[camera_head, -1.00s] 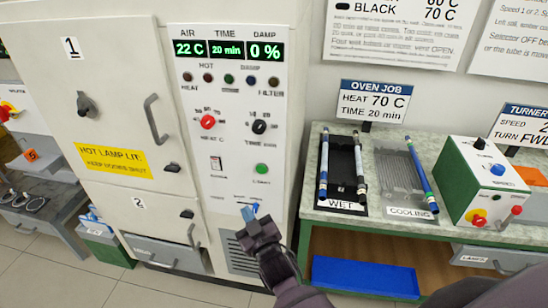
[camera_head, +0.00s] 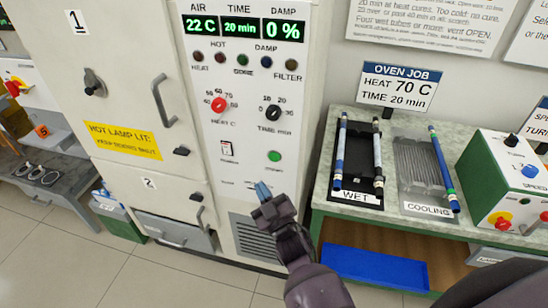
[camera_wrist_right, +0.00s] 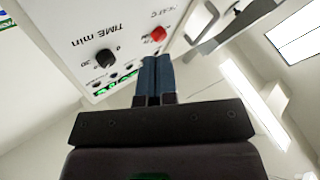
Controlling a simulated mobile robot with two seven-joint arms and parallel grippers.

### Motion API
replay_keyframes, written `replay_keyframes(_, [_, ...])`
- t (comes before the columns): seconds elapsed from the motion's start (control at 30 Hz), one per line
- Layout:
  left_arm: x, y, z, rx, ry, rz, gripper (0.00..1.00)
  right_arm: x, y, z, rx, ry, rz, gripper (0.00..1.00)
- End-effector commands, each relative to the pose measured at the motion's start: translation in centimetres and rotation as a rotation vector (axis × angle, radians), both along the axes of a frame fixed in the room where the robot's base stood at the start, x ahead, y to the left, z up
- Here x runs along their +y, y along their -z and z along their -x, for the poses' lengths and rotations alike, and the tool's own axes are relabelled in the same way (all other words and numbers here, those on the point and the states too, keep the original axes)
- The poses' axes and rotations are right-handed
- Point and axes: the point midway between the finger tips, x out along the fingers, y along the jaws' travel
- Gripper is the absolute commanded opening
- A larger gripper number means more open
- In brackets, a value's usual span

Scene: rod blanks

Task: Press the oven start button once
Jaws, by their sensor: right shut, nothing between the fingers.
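The oven (camera_head: 240,150) has a white control panel with a green start button (camera_head: 274,156) low on its right side. Above it are the red heat knob (camera_head: 218,104) and the black time knob (camera_head: 273,112). The display (camera_head: 244,27) reads 22 C, 20 min and 0 %. My right gripper (camera_head: 263,190) is shut and empty, its blue fingertips just below the green button and apart from it as far as I can tell. In the right wrist view the shut blue fingers (camera_wrist_right: 155,75) point toward the panel; the green button is not visible there. My left gripper is not in view.
A bench (camera_head: 400,215) to the right holds the WET rack (camera_head: 357,165) with two rods, the COOLING rack (camera_head: 425,170) with one rod, and a turner box (camera_head: 500,180). A blue tray (camera_head: 375,267) lies below. Oven doors, handles and latches are to the left.

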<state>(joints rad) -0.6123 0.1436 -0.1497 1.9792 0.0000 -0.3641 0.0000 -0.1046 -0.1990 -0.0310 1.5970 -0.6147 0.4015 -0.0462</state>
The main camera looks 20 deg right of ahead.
Motion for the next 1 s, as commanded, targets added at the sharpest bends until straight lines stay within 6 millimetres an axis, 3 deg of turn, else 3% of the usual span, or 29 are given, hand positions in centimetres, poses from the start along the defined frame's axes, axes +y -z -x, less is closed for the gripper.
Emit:
replay_keyframes(0.6, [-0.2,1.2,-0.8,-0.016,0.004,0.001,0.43,-3.7,0.1,-5.5,-0.001,0.000,0.001,0.00])
replay_keyframes(1.0, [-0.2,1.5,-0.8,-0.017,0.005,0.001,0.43,-4.8,0.0,-7.1,0.001,0.000,0.000,0.00])
